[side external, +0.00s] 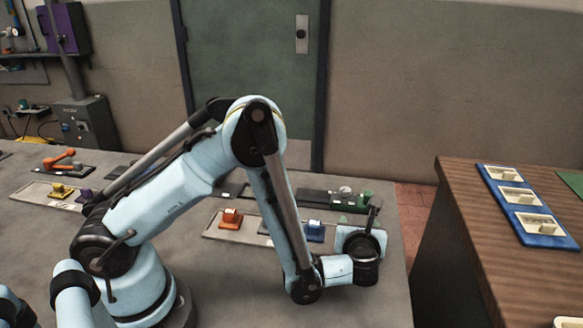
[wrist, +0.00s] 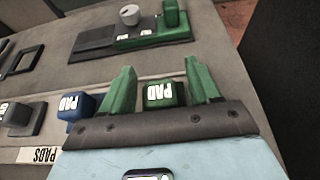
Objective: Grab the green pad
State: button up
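The green pad (wrist: 164,94), a small block with a white PAD label, shows in the wrist view between my gripper's two green fingers. My gripper (wrist: 160,68) is open, with a visible gap between each finger and the pad. I cannot tell how far the fingertips are above the table. In the side view my gripper (side external: 358,232) is low at the right end of the table, and I cannot make out the green pad there.
A blue pad (wrist: 81,108) sits just left of my left finger; an orange pad (side external: 231,216) is farther left. A green fixture with a grey knob (wrist: 130,15) stands beyond the fingers. A wooden counter (side external: 462,205) with a blue tray (side external: 556,240) is at right.

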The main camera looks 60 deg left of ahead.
jog(key=c, duration=1)
jog(key=shift+r, duration=0.1)
